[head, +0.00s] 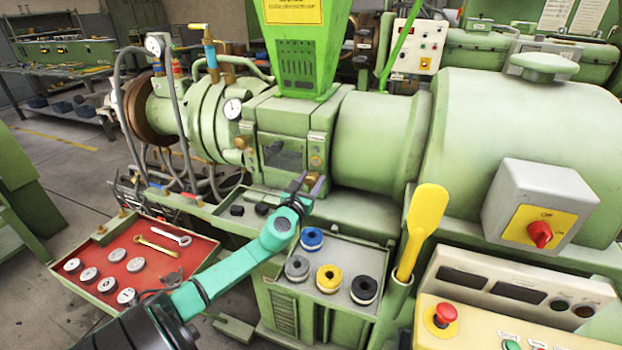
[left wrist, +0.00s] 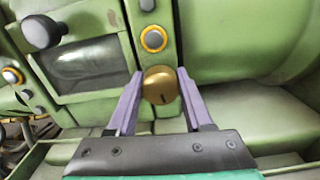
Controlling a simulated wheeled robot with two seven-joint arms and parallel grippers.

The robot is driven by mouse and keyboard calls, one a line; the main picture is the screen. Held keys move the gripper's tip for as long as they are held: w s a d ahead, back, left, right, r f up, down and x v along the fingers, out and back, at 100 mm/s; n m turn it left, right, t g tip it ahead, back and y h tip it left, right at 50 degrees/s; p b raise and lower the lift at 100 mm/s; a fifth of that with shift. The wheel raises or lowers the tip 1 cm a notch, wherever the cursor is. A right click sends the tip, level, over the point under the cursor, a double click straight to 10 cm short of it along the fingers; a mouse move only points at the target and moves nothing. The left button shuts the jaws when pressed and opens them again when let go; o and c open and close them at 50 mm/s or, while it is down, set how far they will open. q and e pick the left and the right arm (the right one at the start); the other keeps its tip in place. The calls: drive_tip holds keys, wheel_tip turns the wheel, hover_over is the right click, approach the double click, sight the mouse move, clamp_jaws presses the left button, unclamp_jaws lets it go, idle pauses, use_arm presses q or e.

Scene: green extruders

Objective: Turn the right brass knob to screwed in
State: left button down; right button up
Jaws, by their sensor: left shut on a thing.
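The right brass knob (left wrist: 160,82) is a round, shiny brass ball with a small dark mark low on its face. It sits on the green extruder housing, below a yellow-ringed button (left wrist: 153,39). My left gripper (head: 309,183) reaches up to the housing front from below. In the left wrist view its two purple fingers stand on either side of the knob and are shut on it. In the head view the fingers largely hide this knob. Another brass knob (head: 241,142) shows further left on the housing. My right gripper is not in view.
A dark window (head: 283,157) with a black knob (left wrist: 41,32) is left of the brass knob. Below are a grey tray (head: 325,252) with several coloured rings and a yellow scoop (head: 424,222). A red tool tray (head: 185,268) lies at left. The green hopper (head: 300,55) rises above.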

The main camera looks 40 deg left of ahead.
use_arm(q)
drive_tip(key=shift+f+m+p, duration=0.15)
drive_tip(key=shift+m+p, duration=0.15)
drive_tip(key=shift+m, duration=0.8)
drive_tip(key=shift+d, duration=0.1)
drive_tip(key=shift+c, duration=1.5)
unclamp_jaws()
drive_tip(key=v, duration=1.4)
drive_tip(key=shift+s+b, duration=0.3)
drive_tip(key=shift+b, duration=0.15)
